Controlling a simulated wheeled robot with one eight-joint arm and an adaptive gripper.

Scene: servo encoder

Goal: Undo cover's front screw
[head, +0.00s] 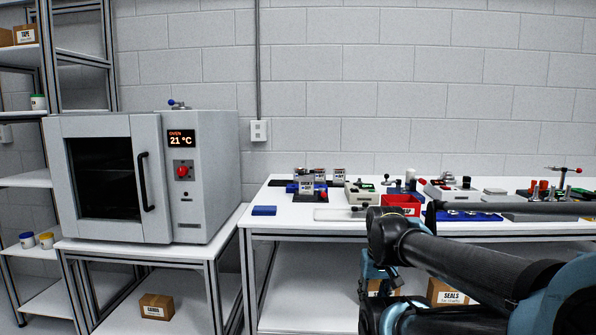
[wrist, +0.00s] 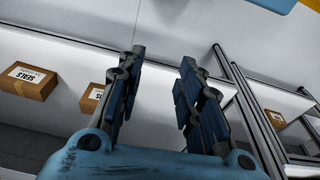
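My gripper is open and empty in the wrist view (wrist: 158,72), its two dark blue fingers well apart. In the head view my arm reaches in from the right, and its end hangs low in front of the table's front edge. Small silver blocks with labels, including one block (head: 307,188), stand in and around a blue fixture (head: 292,188) at the left of the table. I cannot tell which part is the cover, and its front screw is too small to make out. A dark handled tool (head: 372,208) lies near the table's front edge, partly hidden by my arm.
The white table (head: 285,222) also bears a blue block (head: 264,210), a red bin (head: 402,201) and several instruments. A grey oven (head: 150,175) stands left on its own bench. Cardboard boxes (head: 157,306) sit on lower shelves; one box (wrist: 28,82) shows in the wrist view.

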